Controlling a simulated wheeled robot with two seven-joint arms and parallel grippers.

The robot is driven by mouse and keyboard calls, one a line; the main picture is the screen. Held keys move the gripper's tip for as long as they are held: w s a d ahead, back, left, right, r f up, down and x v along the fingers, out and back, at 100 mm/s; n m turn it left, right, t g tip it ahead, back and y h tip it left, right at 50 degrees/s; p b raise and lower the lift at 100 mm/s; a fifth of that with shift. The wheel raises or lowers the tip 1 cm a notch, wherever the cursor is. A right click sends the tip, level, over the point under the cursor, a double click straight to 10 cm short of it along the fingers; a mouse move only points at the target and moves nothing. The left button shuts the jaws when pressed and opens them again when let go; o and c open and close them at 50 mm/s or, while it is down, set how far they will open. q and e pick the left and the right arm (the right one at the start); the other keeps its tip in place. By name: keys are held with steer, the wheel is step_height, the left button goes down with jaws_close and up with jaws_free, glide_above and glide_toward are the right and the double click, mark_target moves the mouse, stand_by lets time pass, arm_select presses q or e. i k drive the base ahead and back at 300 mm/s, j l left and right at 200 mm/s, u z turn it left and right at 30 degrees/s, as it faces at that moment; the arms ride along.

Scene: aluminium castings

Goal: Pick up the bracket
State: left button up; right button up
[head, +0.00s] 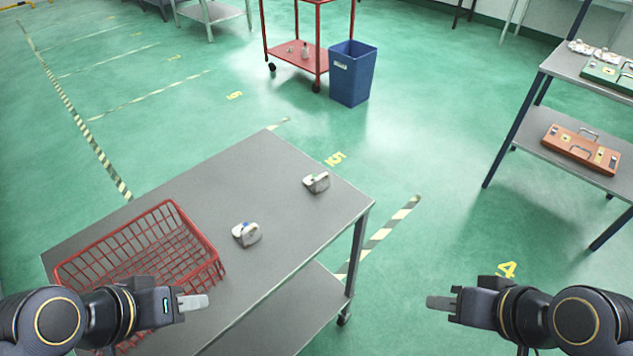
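Two small light-grey metal castings rest on the grey table. The nearer casting (246,234) lies right of the red basket and has a small blue mark. The farther casting (317,182) lies near the table's far right corner and has a greenish mark. I cannot tell which is the bracket. My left gripper (195,302) is in front of the basket, lower left of both castings and apart from them. My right gripper (438,302) is over the floor, right of the table. The fingers of both are seen side-on, so their opening is hidden.
The table (200,190) has bare space behind the castings. A red wire basket (172,215) stands at its left. A blue bin (352,80) and red cart (290,50) stand beyond. A shelf rack (540,140) at right holds an orange case (580,148) and green case (612,75).

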mark_target(322, 182)
steer(key=k, duration=0.15)
steer(key=k+u, duration=0.15)
steer(key=u, duration=0.2)
steer(key=k+u, duration=0.2)
steer(key=u, duration=0.15)
steer(key=k+j+u, duration=0.15)
steer(key=u, duration=0.6)
steer(key=l+u, duration=0.1)
steer(key=u, duration=0.35)
steer(key=l+u, duration=0.1)
steer(key=u, duration=0.75)
steer(key=l+u, duration=0.1)
steer(key=u, duration=0.75)
steer(key=k+l+u, duration=0.15)
steer(key=k+l, duration=2.1)
